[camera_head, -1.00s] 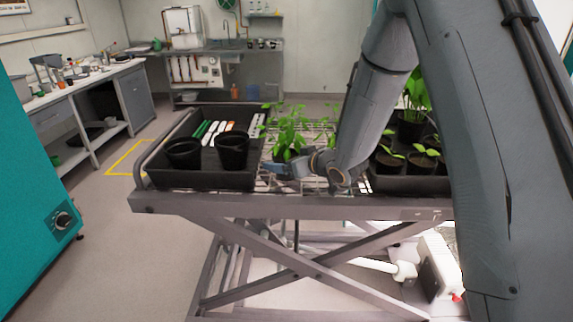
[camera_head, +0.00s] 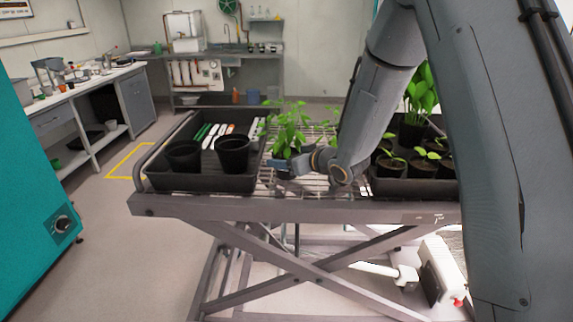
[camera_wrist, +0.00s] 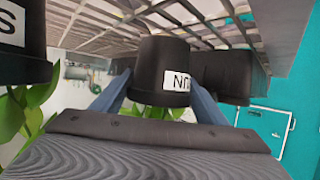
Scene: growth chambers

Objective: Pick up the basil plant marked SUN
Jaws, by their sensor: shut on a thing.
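A leafy green basil plant (camera_head: 288,130) stands upright in my gripper (camera_head: 290,164) above the wire rack in the head view. In the wrist view, which is upside down, its black pot (camera_wrist: 160,62) sits between the two blue fingers of my gripper (camera_wrist: 158,98), one on each side. My gripper is shut on this pot. In the head view the pot is mostly hidden by the gripper.
A black tray (camera_head: 200,183) with two dark pots (camera_head: 232,154) stands at the cart's left. Another tray (camera_head: 415,190) with several potted plants is on the right, partly behind my arm. In the wrist view a labelled pot (camera_wrist: 22,50) and a black pot (camera_wrist: 232,76) are close by.

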